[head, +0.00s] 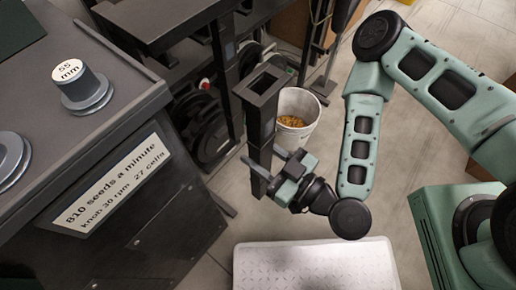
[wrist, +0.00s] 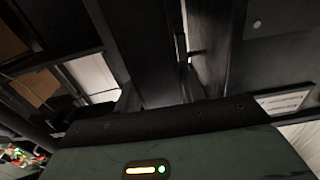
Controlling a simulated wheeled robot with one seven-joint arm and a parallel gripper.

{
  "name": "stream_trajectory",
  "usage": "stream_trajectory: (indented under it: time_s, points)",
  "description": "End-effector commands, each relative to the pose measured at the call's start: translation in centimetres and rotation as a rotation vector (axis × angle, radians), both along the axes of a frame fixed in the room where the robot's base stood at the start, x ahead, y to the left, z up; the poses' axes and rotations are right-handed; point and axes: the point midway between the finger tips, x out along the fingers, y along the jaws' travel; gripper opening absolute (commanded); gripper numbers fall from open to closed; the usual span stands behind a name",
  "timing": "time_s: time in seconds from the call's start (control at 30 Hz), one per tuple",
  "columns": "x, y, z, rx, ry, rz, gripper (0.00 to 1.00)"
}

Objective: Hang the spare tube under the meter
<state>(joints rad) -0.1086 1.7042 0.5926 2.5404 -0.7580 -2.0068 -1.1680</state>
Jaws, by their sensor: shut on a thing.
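The spare tube (head: 262,120) is a long dark square tube with a wider open mouth at its top. It stands about upright in the head view, and my gripper (head: 265,167) is shut on its lower part from the right. In the wrist view the dark tube (wrist: 148,50) runs up the middle, in front of the gripper body. The meter is likely the dark frame (head: 165,20) at the upper left, behind the tube; its underside is in shadow. I cannot tell whether the tube touches it or where its lower end rests.
A dark cabinet (head: 130,235) at left bears a label (head: 112,185) reading 810 seeds a minute, and a knob (head: 84,88) marked 55 mm. A white bucket (head: 310,104) holding orange-brown grains stands behind the tube. A pale textured platform (head: 315,268) lies in front.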

Motion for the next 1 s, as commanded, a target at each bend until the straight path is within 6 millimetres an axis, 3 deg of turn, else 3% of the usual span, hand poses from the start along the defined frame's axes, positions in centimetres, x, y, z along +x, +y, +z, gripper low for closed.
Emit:
stream_trajectory:
  time_s: [1.0]
  points:
    - [-3.2,-3.7,0.2,0.001,0.002,-0.002,0.1]
